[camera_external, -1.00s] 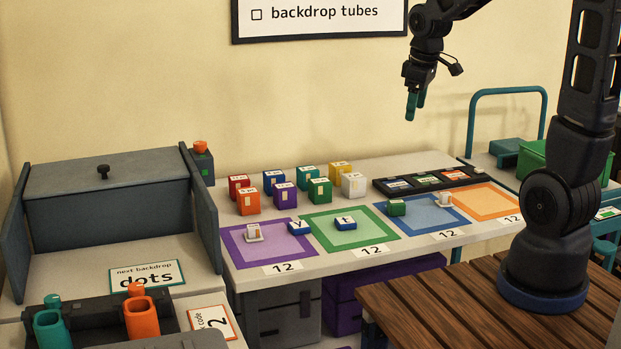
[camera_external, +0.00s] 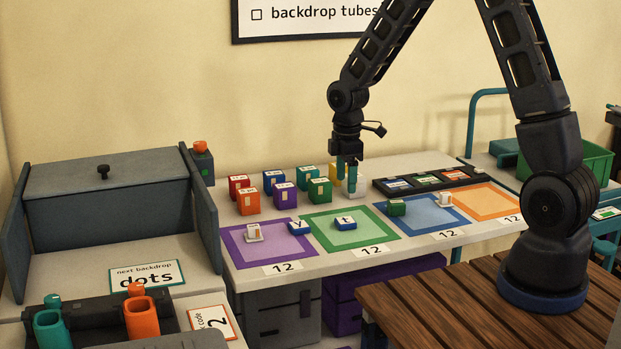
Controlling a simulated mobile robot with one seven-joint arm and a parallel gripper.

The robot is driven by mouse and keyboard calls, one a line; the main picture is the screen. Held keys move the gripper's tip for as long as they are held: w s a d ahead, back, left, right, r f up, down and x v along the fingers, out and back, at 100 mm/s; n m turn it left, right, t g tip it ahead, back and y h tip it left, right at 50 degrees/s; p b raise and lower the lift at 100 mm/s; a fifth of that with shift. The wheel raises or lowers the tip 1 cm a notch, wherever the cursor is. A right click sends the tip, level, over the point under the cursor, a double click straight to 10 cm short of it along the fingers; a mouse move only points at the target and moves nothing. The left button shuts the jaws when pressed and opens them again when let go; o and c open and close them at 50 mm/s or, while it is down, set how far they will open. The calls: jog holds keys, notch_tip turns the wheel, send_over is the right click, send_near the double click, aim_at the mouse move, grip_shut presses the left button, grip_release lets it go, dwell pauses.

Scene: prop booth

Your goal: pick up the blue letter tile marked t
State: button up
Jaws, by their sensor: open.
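The blue letter tile marked t (camera_external: 345,223) lies inside the green-bordered square (camera_external: 318,238) on the white table. Another blue tile marked y (camera_external: 298,228) lies to its left, between the purple and green squares. My gripper (camera_external: 347,186) points down, with teal fingers. The exact height above the table is hard to tell.
Several coloured blocks, including a green one (camera_external: 320,191), stand just left of my gripper. A black tray (camera_external: 422,179) lies to the right. A purple square (camera_external: 240,250) with a small pale object, a blue square and an orange square flank the green one.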

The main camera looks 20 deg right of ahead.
send_over(347, 220)
jog(key=f, duration=0.5)
jog(key=shift+a, duration=0.25)
jog(key=shift+d+f, duration=0.2)
jog(key=shift+f, duration=2.7)
jog(key=shift+c, duration=0.2)
jog(key=c, duration=1)
